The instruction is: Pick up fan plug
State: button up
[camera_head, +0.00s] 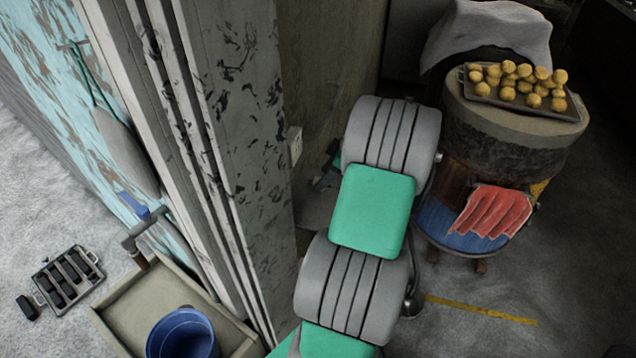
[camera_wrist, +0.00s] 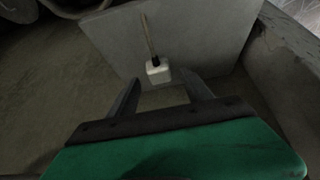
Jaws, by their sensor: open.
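In the wrist view, a small white block with a thin brown cord or stick running up from it, which looks like the fan plug (camera_wrist: 157,70), is against a grey panel. My gripper (camera_wrist: 161,82) is open, its two dark fingers apart, with the white block just beyond and between the fingertips in the picture. I see no contact, and the exact gap cannot be told. In the head view, my arm covers most of the gripper area. A small pale fitting (camera_head: 296,146) shows on the wall edge there; I cannot tell whether it is the same thing.
A patterned wall post (camera_head: 243,130) stands left of my arm. A barrel oven (camera_head: 510,130) with a tray of round yellow buns (camera_head: 510,100) and a red cloth (camera_head: 493,212) stands right. A blue bucket (camera_head: 183,335) sits in a basin (camera_head: 135,305) at lower left.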

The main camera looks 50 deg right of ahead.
jog(key=shift+x, duration=0.95)
grip_shut()
dwell(0.6)
